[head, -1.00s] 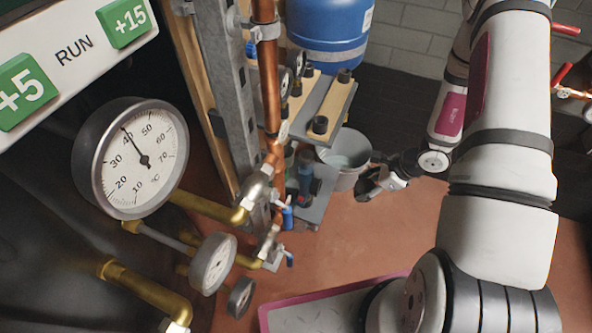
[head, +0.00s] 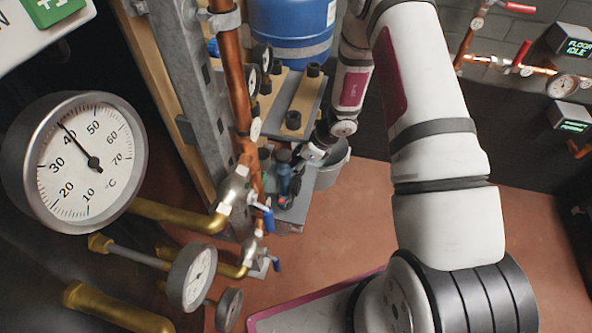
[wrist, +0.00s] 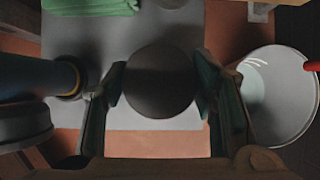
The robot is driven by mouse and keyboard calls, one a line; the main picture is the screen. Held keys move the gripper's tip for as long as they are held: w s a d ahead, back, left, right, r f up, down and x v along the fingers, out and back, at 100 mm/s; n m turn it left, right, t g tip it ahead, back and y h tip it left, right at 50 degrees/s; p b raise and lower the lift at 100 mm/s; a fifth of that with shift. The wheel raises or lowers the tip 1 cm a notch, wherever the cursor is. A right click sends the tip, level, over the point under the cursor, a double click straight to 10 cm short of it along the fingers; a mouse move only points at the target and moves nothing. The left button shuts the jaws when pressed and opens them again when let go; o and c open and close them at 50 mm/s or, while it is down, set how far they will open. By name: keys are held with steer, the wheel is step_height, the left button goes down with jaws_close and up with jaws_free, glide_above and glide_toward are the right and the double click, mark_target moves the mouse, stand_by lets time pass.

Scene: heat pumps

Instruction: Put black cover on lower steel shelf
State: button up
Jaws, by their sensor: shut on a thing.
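The black cover (wrist: 160,80) is a dark round disc between the two fingers of my gripper (wrist: 160,88) in the wrist view. My gripper is shut on it from both sides. The lower steel shelf (wrist: 185,118) is a grey plate beneath the cover; the gap between them cannot be judged. In the head view my gripper (head: 308,158) is beside the rack, at the lower shelf (head: 291,213) and below the upper shelf. The cover cannot be made out there.
A blue cylinder (wrist: 40,80) stands close left of my fingers. A green cloth (wrist: 90,6) lies at the shelf's back. A grey bucket (head: 330,170) stands right of the shelf. The upper shelf (head: 310,105), with wooden boards, is overhead. Pipes and gauges (head: 192,275) stand nearer left.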

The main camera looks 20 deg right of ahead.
steer(key=shift+f+b, duration=0.8)
steer(key=shift+f, duration=0.85)
steer(key=shift+f, duration=0.1)
steer(key=o, duration=0.9)
steer(key=p+v, duration=0.4)
steer(key=v, duration=0.8)
steer(key=shift+p, duration=0.3)
